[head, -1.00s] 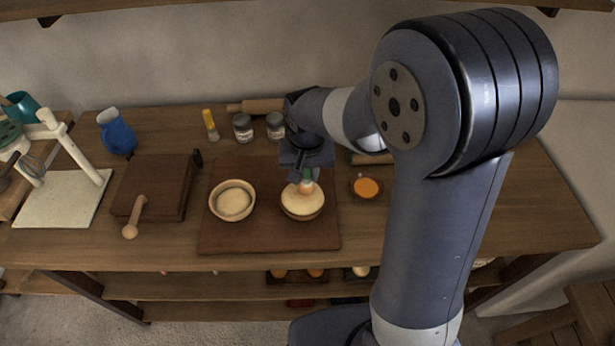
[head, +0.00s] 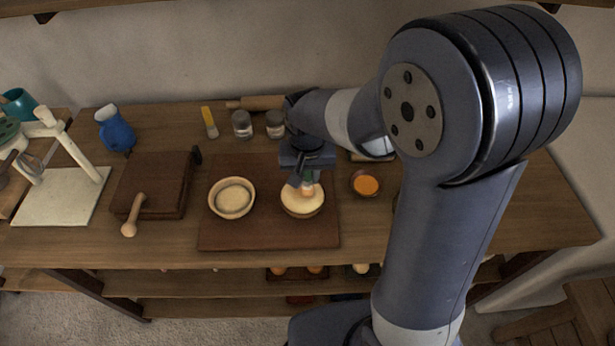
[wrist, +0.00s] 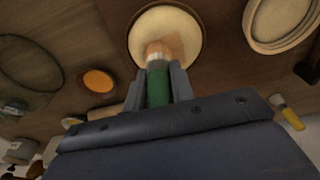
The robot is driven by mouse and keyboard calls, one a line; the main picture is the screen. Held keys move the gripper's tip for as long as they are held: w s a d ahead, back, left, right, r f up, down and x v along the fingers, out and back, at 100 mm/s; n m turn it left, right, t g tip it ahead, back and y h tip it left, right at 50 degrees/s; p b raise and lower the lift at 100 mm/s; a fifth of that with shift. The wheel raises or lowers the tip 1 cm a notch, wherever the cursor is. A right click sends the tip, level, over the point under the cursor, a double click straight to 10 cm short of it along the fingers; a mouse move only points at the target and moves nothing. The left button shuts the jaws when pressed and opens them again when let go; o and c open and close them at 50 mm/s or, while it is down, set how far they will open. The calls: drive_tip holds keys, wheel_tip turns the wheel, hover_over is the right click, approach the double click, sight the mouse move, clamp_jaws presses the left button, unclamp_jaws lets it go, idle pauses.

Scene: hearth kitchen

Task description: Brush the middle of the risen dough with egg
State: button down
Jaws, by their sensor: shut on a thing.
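My gripper (head: 307,171) is shut on the green handle of a brush (wrist: 158,88), which points down over the risen dough. The dough (head: 303,205) is pale and domed and fills a bowl on the right of a dark board. In the wrist view the brush's pale bristles (wrist: 160,50) overlap the near-middle part of the dough (wrist: 170,22); they look at or just over its surface, and I cannot tell if they press. A small bowl of orange egg (head: 366,185) stands to the right of the dough; it also shows in the wrist view (wrist: 97,82).
A second bowl of flatter dough (head: 232,199) sits left on the board (head: 270,236). Two jars (head: 242,124), a yellow-handled brush (head: 209,122) and a rolling pin (head: 255,103) stand behind. A wooden box (head: 160,185), blue jug (head: 116,131) and white stand (head: 60,195) are left.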

drive_tip(key=shift+w+r, duration=0.1)
drive_tip(key=shift+w, duration=0.85)
drive_tip(key=shift+a, duration=1.15)
drive_tip(key=shift+s+b, duration=0.3)
drive_tip(key=shift+s, duration=1.4)
drive_tip(key=shift+w, duration=1.7)
drive_tip(key=shift+s, duration=1.7)
wheel_tip(320, 180, up, 6)
drive_tip(key=p, duration=0.4)
drive_tip(key=shift+p, duration=0.4)
